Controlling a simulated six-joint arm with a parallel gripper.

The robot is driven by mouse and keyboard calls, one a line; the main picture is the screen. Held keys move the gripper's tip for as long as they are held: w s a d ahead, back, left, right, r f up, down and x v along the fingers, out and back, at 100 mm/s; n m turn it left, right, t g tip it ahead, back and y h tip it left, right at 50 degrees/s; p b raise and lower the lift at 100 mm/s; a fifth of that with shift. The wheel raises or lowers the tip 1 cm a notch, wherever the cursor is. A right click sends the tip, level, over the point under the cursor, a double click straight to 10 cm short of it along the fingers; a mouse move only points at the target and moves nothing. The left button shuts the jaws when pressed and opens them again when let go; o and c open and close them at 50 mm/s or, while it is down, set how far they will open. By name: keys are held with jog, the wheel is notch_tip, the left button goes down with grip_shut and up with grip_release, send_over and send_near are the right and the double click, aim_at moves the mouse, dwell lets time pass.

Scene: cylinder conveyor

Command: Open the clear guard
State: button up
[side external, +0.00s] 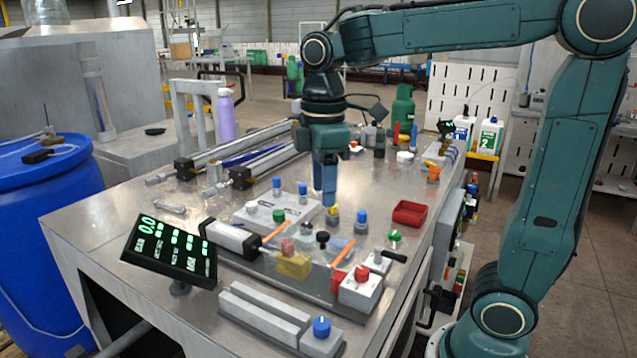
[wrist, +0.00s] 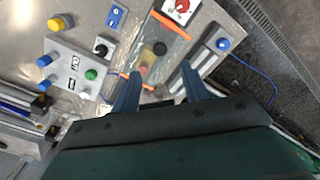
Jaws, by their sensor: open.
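The clear guard (side external: 310,257) is a see-through cover with orange edge strips, on the work table near its front. It appears to lie down over a yellow block with a red button (side external: 288,246), which shows through it. A black knob (side external: 322,238) stands at the guard's far side. In the wrist view the guard (wrist: 157,62) lies ahead of and between my fingers. My gripper (side external: 327,200) points down above and behind the guard, apart from it. In the wrist view my gripper (wrist: 160,70) is open, with nothing between its fingers.
A grey box with a red knob (side external: 362,273) stands right of the guard, and a white cylinder (side external: 230,237) left of it. A button panel (side external: 277,214) and a red tray (side external: 409,213) lie behind. A black display (side external: 170,250) stands front left.

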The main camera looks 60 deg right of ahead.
aim_at(323, 234)
notch_tip(323, 234, down, 8)
jog(key=shift+f, duration=0.25)
dwell(0.4)
grip_shut()
